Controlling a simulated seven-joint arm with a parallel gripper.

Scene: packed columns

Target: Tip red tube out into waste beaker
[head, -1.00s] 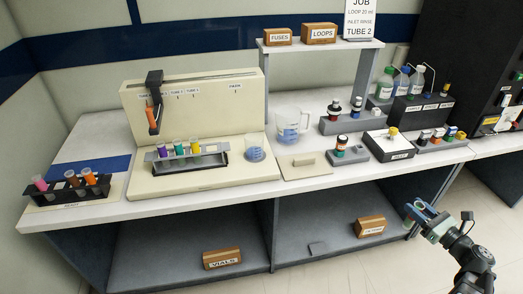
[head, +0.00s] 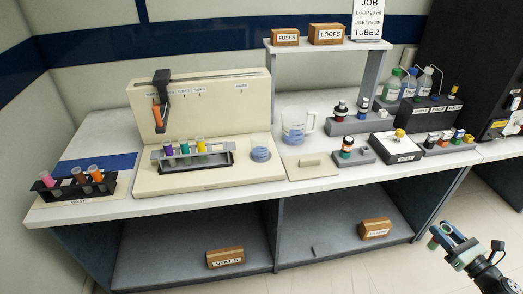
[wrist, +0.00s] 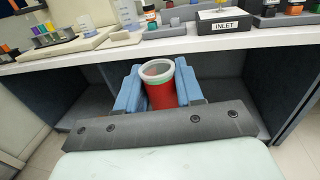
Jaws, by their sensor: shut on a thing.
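My gripper (head: 446,240) is in front of the bench at the lower right of the head view. In the wrist view its blue fingers (wrist: 157,92) are shut on a red tube (wrist: 172,95), whose pale, round open rim faces up toward the camera. The tube's contents cannot be told. I cannot read which is the waste beaker. The gripper is well apart from both.
The cream instrument (head: 235,92) carries a rack (head: 225,157) of coloured tubes. A dark rack (head: 75,191) of tubes is at far left. Small bottles and the INLET block (head: 397,152) crowd the right. Below are open shelves with VIALS box (head: 226,257). Floor in front is clear.

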